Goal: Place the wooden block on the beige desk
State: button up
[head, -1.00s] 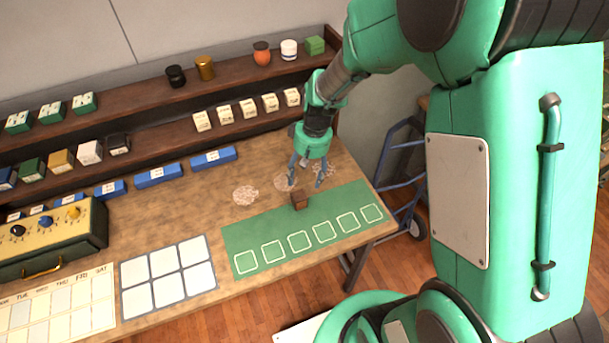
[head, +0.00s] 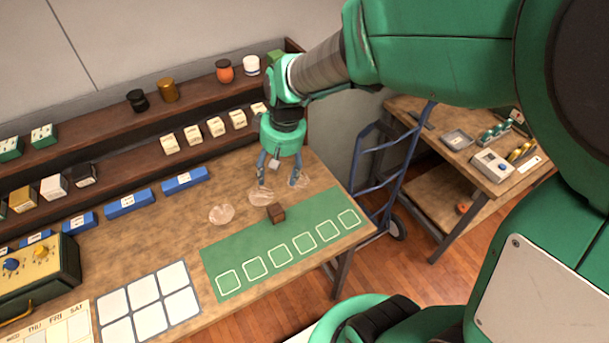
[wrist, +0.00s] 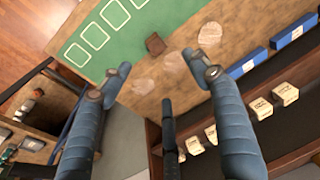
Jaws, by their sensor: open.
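The wooden block (head: 276,212) is a small dark brown cube. It rests at the back edge of the green mat on the tan wooden workbench (head: 150,225). It also shows in the wrist view (wrist: 155,43). My gripper (head: 279,183) is open and empty, behind the block in the head view and apart from it. In the wrist view its three blue-grey fingers (wrist: 160,75) are spread, with the block beyond the tips. A second tan table (head: 440,150) stands at the right. I cannot tell which surface is the beige desk.
The green mat (head: 235,255) has a row of white-outlined squares. Pale round patches (head: 221,214) lie behind it. Dark shelves (head: 110,165) with small boxes and jars line the back. A blue hand truck (head: 385,165) stands between the tables. Small items occupy part of the right table.

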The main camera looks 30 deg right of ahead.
jog(key=s+a+r+t+h, duration=0.1)
jog(key=s+r+t, duration=0.2)
jog(key=s+r, duration=1.3)
jog(key=shift+s+a+r+m+t, duration=0.3)
jog(key=shift+s+m+t, duration=0.1)
jog(key=shift+s, duration=0.35)
jog(key=shift+f+b, duration=0.6)
